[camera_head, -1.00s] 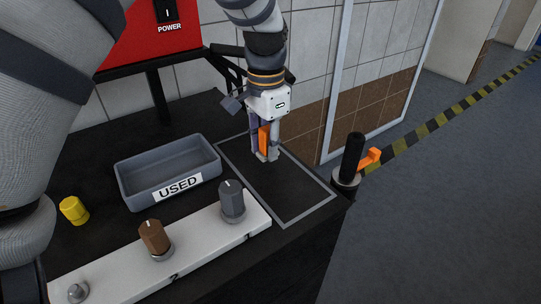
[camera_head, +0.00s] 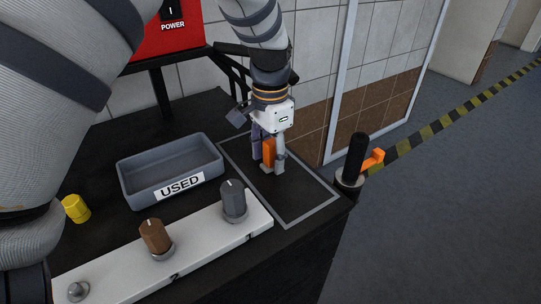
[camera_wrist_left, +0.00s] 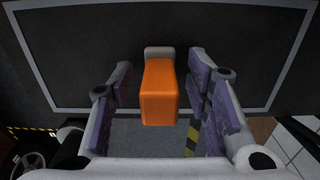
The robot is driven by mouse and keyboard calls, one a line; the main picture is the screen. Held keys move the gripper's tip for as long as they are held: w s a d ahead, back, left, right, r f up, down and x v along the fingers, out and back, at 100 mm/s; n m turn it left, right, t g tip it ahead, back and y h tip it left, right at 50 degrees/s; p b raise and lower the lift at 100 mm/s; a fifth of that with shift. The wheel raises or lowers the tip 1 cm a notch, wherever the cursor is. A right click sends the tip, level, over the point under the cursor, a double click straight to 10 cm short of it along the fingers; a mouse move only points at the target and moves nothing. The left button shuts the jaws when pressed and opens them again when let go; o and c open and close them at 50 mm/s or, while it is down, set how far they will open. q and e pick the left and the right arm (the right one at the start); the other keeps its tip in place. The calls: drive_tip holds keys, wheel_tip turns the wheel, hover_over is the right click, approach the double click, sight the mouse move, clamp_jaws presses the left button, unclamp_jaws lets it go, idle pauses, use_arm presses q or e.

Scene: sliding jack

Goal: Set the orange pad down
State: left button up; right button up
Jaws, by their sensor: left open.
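The orange pad (camera_head: 268,151) is upright inside the grey-outlined rectangle (camera_head: 310,219) on the black worktop. My left gripper (camera_head: 270,168) points down over it with one finger on each side. In the left wrist view the pad (camera_wrist_left: 159,92) is between the open fingers of the left gripper (camera_wrist_left: 158,85), with a gap on both sides. A small grey piece (camera_wrist_left: 159,52) shows at the pad's far end. The pad's lower edge is partly hidden by the fingertips in the head view. My right gripper is not in view.
A grey tray labelled USED (camera_head: 170,168) stands left of the outline. A white strip with a brown knob (camera_head: 155,236) and a grey knob (camera_head: 233,200) lies in front. A yellow knob (camera_head: 76,208) is at left. A black handle (camera_head: 355,157) stands at the right edge.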

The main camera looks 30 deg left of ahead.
sight(270, 142)
use_arm(q)
wheel_tip(270, 142, up, 12)
drive_tip(key=shift+f+p, duration=0.15)
drive_tip(key=shift+p, duration=0.2)
